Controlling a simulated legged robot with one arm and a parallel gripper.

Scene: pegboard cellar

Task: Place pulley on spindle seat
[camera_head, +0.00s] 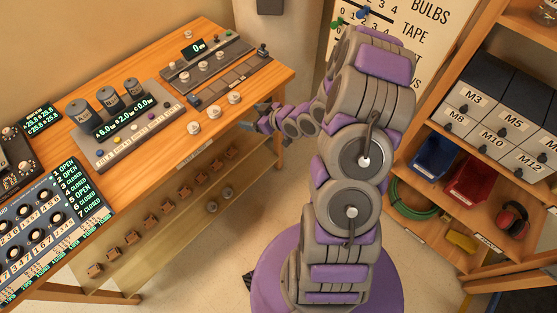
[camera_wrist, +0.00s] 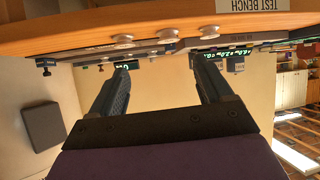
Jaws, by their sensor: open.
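My gripper (camera_head: 257,125) is beside the front edge of the wooden test bench, near its right end. In the wrist view my gripper (camera_wrist: 161,66) is open, with nothing between the two fingers. Three pale round pieces stand along the bench front: a left one (camera_head: 194,127), a middle one (camera_head: 214,113) and a right one (camera_head: 234,97). They also show in the wrist view, for instance the middle one (camera_wrist: 168,33). I cannot tell which piece, if any, is the pulley. I cannot make out the spindle seat for certain.
The bench (camera_head: 270,82) carries a console with three dark cylinders (camera_head: 109,98) and a panel with a small display (camera_head: 193,48). Several brown blocks (camera_head: 166,206) line a low shelf under the bench. Shelving with bins (camera_head: 434,157) stands at right. Floor between is clear.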

